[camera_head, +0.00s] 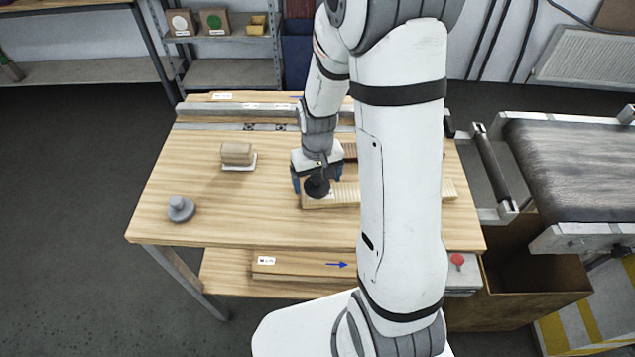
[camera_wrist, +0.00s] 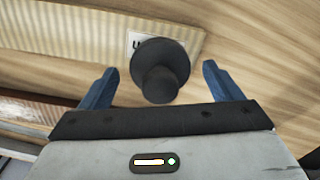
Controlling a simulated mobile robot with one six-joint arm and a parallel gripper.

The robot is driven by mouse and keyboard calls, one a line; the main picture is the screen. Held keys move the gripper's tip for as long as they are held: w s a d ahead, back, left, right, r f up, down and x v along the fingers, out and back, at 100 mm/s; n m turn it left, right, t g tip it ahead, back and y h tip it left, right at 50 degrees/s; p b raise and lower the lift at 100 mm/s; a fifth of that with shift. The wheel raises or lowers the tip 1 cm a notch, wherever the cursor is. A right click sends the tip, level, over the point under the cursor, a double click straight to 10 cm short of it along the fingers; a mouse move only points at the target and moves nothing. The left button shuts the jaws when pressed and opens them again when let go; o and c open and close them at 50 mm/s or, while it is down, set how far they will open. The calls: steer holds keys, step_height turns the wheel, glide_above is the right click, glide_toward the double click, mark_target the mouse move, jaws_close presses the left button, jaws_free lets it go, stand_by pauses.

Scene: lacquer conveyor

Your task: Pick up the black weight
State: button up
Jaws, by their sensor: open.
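The black weight (camera_wrist: 160,68) has a round base and a narrower knob. In the wrist view it lies between the two blue fingers of my gripper (camera_wrist: 161,85), with a gap on each side. It sits by a white label at the end of a ribbed wooden piece. In the head view the black weight (camera_head: 317,187) is near the middle of the wooden table (camera_head: 215,215). My gripper (camera_head: 316,186) is open around or just above it there. The height of the fingers over the table is hard to tell.
A grey weight (camera_head: 180,209) stands at the table's left. A tan block on a white base (camera_head: 238,156) is behind it. The ribbed wooden piece (camera_head: 345,193) lies beside the black weight, partly hidden by my arm. A conveyor (camera_head: 585,165) stands at the right.

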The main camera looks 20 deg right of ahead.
steer(key=c, duration=1.4)
